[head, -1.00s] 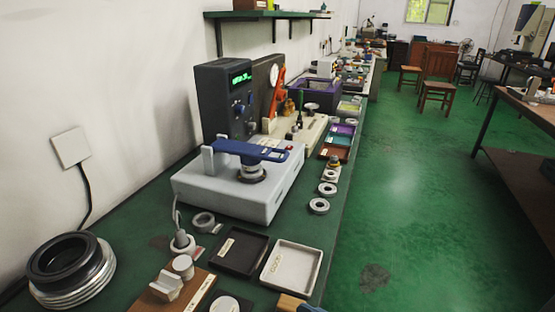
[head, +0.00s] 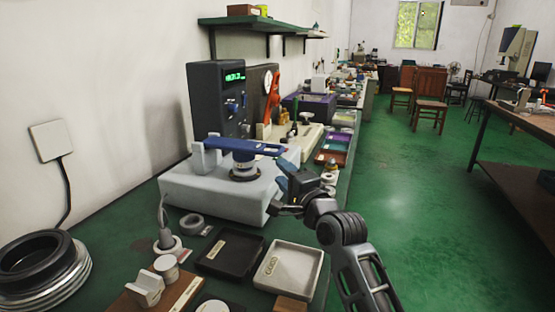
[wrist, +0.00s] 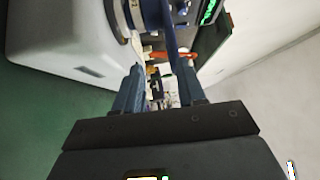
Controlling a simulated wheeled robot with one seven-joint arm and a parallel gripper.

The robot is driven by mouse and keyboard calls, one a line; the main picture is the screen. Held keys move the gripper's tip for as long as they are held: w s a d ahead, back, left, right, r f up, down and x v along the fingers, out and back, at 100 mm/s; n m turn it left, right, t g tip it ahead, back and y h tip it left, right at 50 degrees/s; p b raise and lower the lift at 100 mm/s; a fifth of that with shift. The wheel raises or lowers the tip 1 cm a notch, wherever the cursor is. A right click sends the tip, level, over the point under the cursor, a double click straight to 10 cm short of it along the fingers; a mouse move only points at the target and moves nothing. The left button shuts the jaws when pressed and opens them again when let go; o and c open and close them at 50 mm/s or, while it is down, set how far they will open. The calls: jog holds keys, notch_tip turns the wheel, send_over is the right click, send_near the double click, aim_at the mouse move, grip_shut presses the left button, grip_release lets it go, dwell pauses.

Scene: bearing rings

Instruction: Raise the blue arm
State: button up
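The blue arm (head: 235,146) lies about level across the top of the light grey machine (head: 222,197), hinged in a bracket at its left. A dark round stack with a blue band (head: 243,168) sits under its middle. My gripper (head: 283,172) is at the arm's free right end, beside the machine's right edge. In the wrist view, my two fingers (wrist: 160,72) stand apart. The blue arm (wrist: 171,42) shows edge-on in line with the gap, nearer the right finger. I cannot tell whether a finger touches it.
A dark box with a green display (head: 218,100) stands behind the machine. A black tray (head: 230,255) and a white tray (head: 290,268) lie in front. A loose ring (head: 191,224) lies by the machine.

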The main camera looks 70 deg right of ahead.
aim_at(279, 149)
jog(key=shift+w+d+r+m+h, duration=0.1)
jog(key=shift+w+d+r+m, duration=0.3)
jog(key=shift+w+d, duration=0.85)
jog(key=shift+w+d+r+m+h, duration=0.1)
jog(key=shift+w+d+r+m, duration=0.35)
jog(key=shift+d, duration=1.25)
jog(key=shift+w+d+r+m+h, duration=0.15)
jog(key=shift+w+d+r, duration=0.4)
jog(key=shift+w+d, duration=0.8)
jog(key=shift+s+d, duration=0.1)
jog(key=shift+s, duration=0.1)
jog(key=shift+c, duration=0.4)
grip_shut()
jog(key=shift+r, duration=0.1)
